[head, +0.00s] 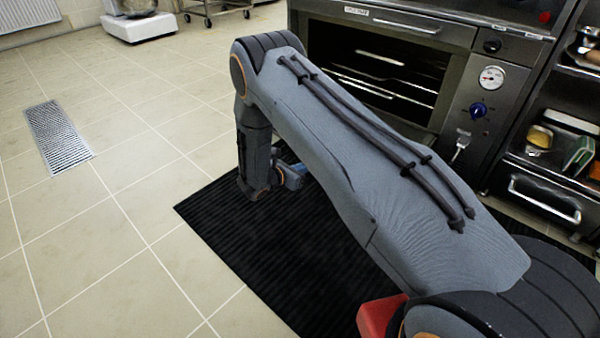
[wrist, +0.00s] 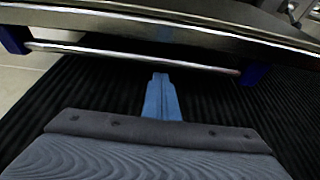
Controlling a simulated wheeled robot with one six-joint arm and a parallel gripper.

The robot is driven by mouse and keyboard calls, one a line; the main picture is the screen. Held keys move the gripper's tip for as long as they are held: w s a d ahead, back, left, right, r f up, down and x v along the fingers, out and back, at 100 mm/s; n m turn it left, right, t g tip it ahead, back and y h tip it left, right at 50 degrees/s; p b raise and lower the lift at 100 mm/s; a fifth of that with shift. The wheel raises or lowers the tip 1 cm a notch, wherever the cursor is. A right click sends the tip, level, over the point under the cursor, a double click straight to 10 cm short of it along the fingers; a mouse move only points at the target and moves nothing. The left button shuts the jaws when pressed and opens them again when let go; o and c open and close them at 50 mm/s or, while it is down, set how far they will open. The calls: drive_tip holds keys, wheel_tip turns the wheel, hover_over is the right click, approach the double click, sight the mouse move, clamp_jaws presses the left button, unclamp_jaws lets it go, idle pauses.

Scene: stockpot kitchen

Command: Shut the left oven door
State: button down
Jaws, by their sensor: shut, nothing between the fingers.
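The oven (head: 380,70) stands at the upper right of the head view, with racks showing in its dark front. My arm covers its lower left part, so the head view does not show how far the door is open. In the wrist view a metal door edge (wrist: 190,35) crosses the top, with a bar handle (wrist: 130,56) on blue brackets in front of it. My gripper (wrist: 160,78) is shut and empty, its blue fingertips just short of the bar in the picture. I cannot tell whether they touch it. In the head view my arm mostly hides the gripper.
A black ribbed mat (head: 235,225) lies on the tiled floor under my arm. A control panel with a gauge and blue knob (head: 478,110) is right of the oven. Shelves with dishes (head: 575,150) stand farther right. The floor to the left is clear around a drain grate (head: 58,137).

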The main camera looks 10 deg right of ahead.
drive_tip(key=shift+w+d+r+b, duration=0.5)
drive_tip(key=shift+d+r+b, duration=0.2)
drive_tip(key=shift+b, duration=0.2)
drive_tip(key=shift+w+d+r+b, duration=0.45)
drive_tip(key=shift+d+r+b, duration=0.2)
drive_tip(key=shift+b, duration=0.2)
drive_tip(key=shift+r, duration=0.1)
